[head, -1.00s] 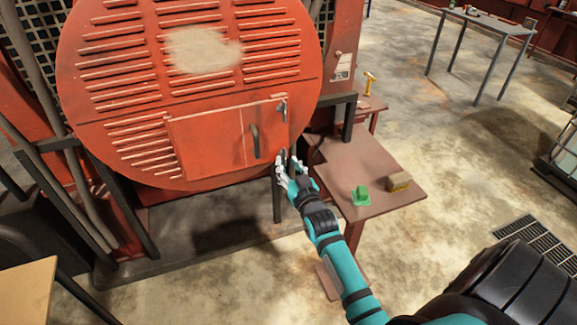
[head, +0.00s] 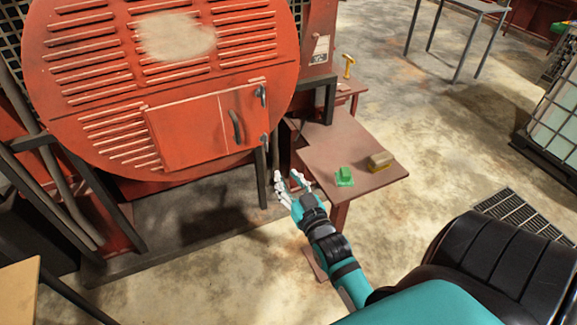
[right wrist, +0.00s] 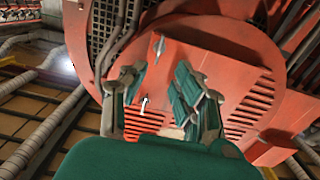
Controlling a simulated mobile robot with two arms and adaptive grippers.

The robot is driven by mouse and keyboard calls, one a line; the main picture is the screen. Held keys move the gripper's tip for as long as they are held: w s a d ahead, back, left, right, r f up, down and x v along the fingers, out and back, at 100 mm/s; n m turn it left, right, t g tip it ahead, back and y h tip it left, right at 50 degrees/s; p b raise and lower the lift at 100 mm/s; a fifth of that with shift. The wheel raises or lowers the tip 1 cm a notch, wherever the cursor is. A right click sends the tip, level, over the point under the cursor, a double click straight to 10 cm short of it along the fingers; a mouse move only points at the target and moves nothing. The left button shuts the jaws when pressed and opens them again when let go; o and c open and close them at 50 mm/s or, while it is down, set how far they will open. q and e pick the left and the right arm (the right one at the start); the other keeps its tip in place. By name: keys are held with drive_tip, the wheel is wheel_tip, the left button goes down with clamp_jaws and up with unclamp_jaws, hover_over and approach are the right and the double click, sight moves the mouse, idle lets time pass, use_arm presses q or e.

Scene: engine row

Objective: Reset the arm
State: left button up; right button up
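My right arm (head: 332,245) reaches in from the lower right of the head view. Its gripper (head: 289,184) is open and empty, in front of the small table's left edge and below the engine's round red cover (head: 70,120). The two fingers stand apart with nothing between them. The right wrist view also shows the open fingers (right wrist: 158,98) with the red cover beyond them. The small door (head: 190,135) in the cover is shut, with a dark handle (head: 236,127) and latches at its right edge. My left gripper is not in view.
A small brown table (head: 335,150) close to my right gripper bears a green object (head: 344,175) and a brown block (head: 381,160). A yellow tool (head: 348,66) stands behind. A floor grate (head: 520,215) lies at right. Open concrete floor (head: 430,130) lies between.

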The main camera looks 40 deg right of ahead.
idle(0.5)
drive_tip(key=s+a+f+n+g+y+b, duration=0.1)
drive_tip(key=s+a+f+g, duration=0.25)
drive_tip(key=f, duration=0.95)
drive_tip(key=s+a+f+n+g+y+b, duration=0.1)
drive_tip(key=s+a+f+g+y, duration=0.2)
drive_tip(key=f, duration=0.9)
drive_tip(key=s+a+f+n+g+b, duration=0.15)
drive_tip(key=s+a+f, duration=0.25)
drive_tip(key=f, duration=0.9)
drive_tip(key=s+f+g+b, duration=0.1)
drive_tip(key=s+f+g, duration=0.1)
drive_tip(key=s+f, duration=0.4)
drive_tip(key=s+f+n+g, duration=0.1)
drive_tip(key=s+f+g, duration=0.2)
drive_tip(key=s+f, duration=0.4)
drive_tip(key=s+f+n+g+b, duration=0.1)
drive_tip(key=s+f+g, duration=0.2)
drive_tip(key=s, duration=1.3)
wheel_tip(320, 180, down, 4)
drive_tip(key=shift+a+r+b, duration=0.15)
drive_tip(key=shift+r+b, duration=0.1)
drive_tip(key=shift+b, duration=0.1)
drive_tip(key=shift+w, duration=0.1)
